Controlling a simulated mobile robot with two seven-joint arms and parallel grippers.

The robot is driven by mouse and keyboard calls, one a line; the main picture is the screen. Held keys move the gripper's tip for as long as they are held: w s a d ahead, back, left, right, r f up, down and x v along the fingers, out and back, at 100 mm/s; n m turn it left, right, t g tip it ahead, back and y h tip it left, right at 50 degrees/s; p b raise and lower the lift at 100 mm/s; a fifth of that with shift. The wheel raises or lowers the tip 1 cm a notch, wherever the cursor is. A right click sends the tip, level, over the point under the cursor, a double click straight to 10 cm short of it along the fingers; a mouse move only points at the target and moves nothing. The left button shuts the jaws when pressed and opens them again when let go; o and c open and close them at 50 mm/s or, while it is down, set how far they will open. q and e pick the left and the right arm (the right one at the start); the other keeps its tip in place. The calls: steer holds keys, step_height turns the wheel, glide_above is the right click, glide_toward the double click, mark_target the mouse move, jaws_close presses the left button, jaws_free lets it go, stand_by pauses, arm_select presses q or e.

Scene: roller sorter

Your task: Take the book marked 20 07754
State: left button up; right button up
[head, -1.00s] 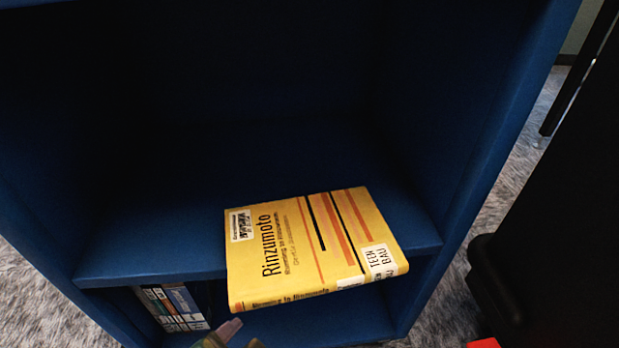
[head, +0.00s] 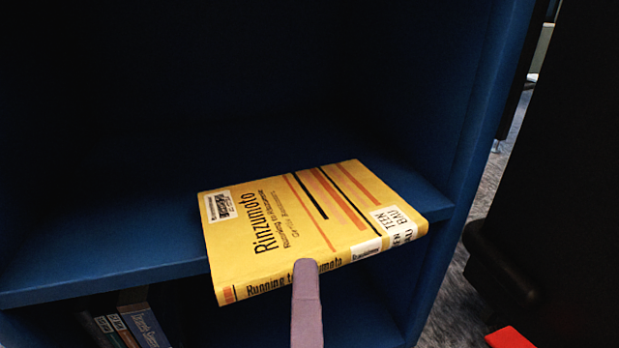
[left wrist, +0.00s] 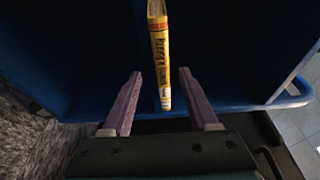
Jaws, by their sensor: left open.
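A yellow book titled Rinzumoto (head: 290,225) lies flat on a blue shelf (head: 110,275), its spine sticking out past the front edge. A white barcode label is at its left end and TEEN BAU labels are at its right end; I cannot read the number 20 07754. My left gripper (head: 306,285) is at the spine, one purple finger overlapping its lower title. The other finger is hidden in the head view. In the left wrist view, the book (left wrist: 159,50) lies between the two spread fingers of the open gripper (left wrist: 159,80), apart from both. My right gripper is not in view.
The blue shelf's right side wall (head: 490,130) stands close to the book's right end. Several books (head: 125,325) stand in the lower compartment at left. The shelf space behind and left of the yellow book is clear.

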mark_target(306, 253)
arm_select(q)
steer(key=w+b, duration=0.1)
steer(key=w, duration=0.4)
steer(key=shift+w+a+r+b, duration=0.1)
steer(key=shift+w+b, duration=0.05)
steer(key=shift+b, duration=0.2)
steer(key=shift+w, duration=0.15)
steer(key=c, duration=0.3)
jaws_close()
steer(key=shift+r, duration=0.1)
stand_by(0.5)
